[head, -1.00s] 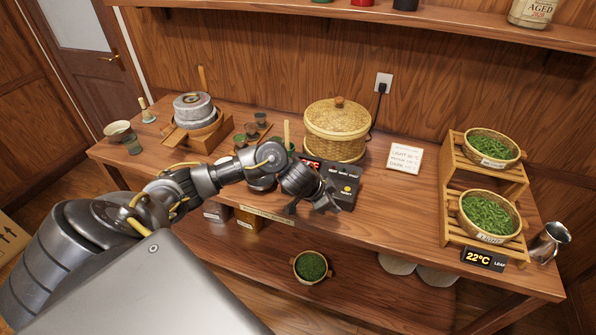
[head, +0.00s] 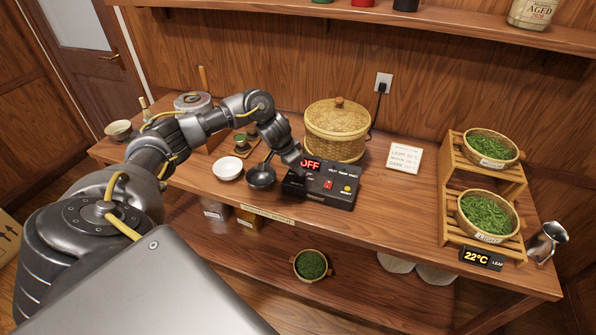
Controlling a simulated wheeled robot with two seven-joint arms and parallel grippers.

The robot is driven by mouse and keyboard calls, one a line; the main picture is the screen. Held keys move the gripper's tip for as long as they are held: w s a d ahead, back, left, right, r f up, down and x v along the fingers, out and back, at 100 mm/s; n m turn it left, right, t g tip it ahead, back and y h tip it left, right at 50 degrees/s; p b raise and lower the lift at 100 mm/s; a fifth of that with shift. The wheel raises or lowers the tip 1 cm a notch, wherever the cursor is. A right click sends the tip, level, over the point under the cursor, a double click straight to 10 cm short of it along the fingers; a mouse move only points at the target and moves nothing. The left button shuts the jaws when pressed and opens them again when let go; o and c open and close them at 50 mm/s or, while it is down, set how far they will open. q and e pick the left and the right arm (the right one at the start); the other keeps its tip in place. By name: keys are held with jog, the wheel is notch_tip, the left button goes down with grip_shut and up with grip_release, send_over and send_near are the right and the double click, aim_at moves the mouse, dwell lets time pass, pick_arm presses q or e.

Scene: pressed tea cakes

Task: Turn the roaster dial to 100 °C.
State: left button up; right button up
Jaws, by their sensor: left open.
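The roaster's black control box (head: 338,196) lies on the table in front of a lidded woven basket (head: 336,128). Its display (head: 310,165) reads OFF in red. I cannot make out the dial; the box's left end is partly behind my gripper. My left gripper (head: 294,168) is over the box's left end, pointing down, beside the display. It is open and holds nothing that I can see. Whether it touches the box I cannot tell. My right gripper is out of view.
A white bowl (head: 227,168) and a dark pan (head: 261,177) stand left of the box. A wooden rack (head: 452,190) holds baskets of green leaves. A thermometer (head: 482,259) reads 22°C.

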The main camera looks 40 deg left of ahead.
pick_arm(q)
jog(key=x, duration=0.5)
jog(key=shift+a, duration=0.1)
jog(key=c, duration=0.7)
